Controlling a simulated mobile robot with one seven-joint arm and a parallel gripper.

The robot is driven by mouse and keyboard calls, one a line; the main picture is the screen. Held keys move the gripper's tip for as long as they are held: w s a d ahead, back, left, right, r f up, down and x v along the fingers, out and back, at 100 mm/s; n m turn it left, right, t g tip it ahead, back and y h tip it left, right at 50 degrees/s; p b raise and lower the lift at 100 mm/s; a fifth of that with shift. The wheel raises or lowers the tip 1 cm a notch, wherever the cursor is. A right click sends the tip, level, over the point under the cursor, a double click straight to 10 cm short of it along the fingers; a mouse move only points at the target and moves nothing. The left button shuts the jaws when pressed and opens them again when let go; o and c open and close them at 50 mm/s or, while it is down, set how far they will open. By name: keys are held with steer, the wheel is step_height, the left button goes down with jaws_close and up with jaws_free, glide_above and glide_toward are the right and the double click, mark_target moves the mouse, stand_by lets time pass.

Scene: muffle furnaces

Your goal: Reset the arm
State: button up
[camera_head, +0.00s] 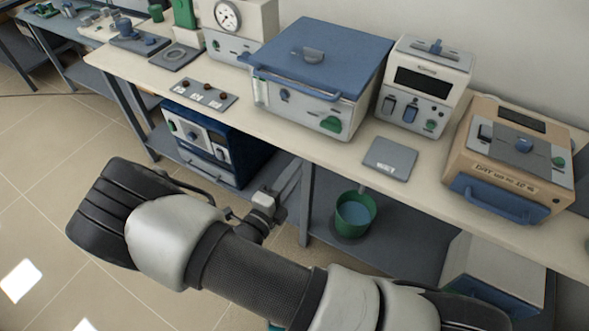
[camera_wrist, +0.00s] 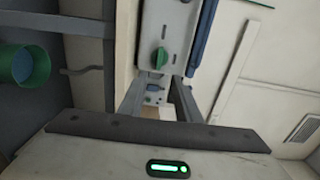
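My arm reaches across the lower part of the head view, in front of the bench. My gripper (camera_head: 287,182) is beside the bench's front edge, low near the bench leg. In the wrist view my gripper (camera_wrist: 158,88) shows two dark fingers standing apart, with nothing held between them. Beyond the fingers is the front of a light appliance with a green knob (camera_wrist: 160,57).
The bench (camera_head: 345,150) carries a blue-topped furnace (camera_head: 315,55), a white instrument (camera_head: 425,85), a tan furnace (camera_head: 515,160) and a grey plate (camera_head: 390,158). A blue unit (camera_head: 210,140) and a green bucket (camera_head: 355,213) sit below. Floor (camera_head: 60,220) at left is clear.

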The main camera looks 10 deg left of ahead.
steer(key=s+d+r+m+g+h+p, duration=0.2)
steer(key=d+r+m+g, duration=0.65)
steer(key=m, duration=0.55)
steer(key=s+d+r+m+g+h+p, duration=0.1)
steer(key=s+d+r+m+g+p, duration=0.15)
steer(key=d+r+m+g, duration=0.65)
steer(key=s+d+r+m+t+y, duration=0.2)
steer(key=r+m, duration=0.4)
steer(key=m, duration=0.3)
steer(key=s+d+r+m+t+y+p, duration=0.1)
steer(key=s+d+r+m+t+y, duration=0.1)
steer(key=s+r+m+y, duration=0.2)
steer(key=s+d+r+m+t+y+p, duration=0.1)
steer(key=s+d+r+m+t+y, duration=0.1)
steer(key=r+m, duration=0.8)
steer(key=s+m+y, duration=0.1)
steer(key=s+m, duration=0.1)
steer(key=m, duration=0.2)
steer(key=shift+s, duration=0.2)
